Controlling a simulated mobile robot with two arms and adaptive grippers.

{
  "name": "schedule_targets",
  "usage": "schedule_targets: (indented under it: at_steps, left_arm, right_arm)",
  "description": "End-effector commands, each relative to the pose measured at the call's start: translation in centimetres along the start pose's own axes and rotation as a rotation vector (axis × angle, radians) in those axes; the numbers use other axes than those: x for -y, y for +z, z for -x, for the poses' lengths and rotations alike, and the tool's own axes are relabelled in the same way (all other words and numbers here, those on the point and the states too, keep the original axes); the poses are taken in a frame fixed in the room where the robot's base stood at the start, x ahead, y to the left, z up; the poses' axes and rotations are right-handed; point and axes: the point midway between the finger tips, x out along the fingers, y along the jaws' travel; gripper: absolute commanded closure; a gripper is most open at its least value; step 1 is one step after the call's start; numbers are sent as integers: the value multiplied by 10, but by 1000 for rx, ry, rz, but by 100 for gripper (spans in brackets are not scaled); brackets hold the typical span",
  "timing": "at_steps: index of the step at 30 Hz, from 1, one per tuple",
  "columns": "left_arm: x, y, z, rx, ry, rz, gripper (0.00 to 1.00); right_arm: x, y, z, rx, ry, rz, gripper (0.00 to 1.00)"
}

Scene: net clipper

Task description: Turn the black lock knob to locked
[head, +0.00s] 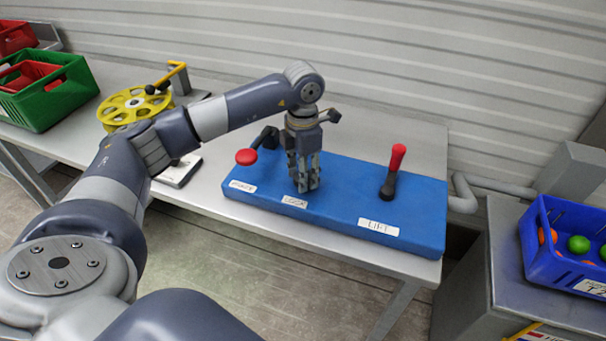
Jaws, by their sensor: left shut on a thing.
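A blue control board (345,210) lies on the grey table. It carries labels, and the middle one (294,202) seems to read LOCK. My left gripper (303,185) points straight down just behind this label, its fingers low at the board. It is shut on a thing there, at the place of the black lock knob. The fingers hide the knob, so its turn position cannot be told. My right gripper is not in view.
A red-tipped lever (392,172) stands right of the gripper, behind the LIFT label (378,227). A red knob on a black arm (247,157) is close on the left. A yellow wheel (135,105), green crate (45,95) and blue bin (540,262) stand farther off.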

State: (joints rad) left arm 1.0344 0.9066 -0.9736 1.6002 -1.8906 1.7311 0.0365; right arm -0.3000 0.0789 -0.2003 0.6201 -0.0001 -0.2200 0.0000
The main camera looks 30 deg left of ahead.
Motion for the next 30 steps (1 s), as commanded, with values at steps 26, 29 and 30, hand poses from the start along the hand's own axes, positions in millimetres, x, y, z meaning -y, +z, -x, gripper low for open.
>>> schedule_targets:
  at_steps: [26, 29, 30]
  left_arm:
    - [0, 0, 0, 0, 0, -32, 41]
    - [0, 0, 0, 0, 0, -32, 41]
    - [0, 0, 1, 0, 0, -32, 41]
  right_arm:
    - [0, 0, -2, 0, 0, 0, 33]
    - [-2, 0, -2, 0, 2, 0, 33]
    - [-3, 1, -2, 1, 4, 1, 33]
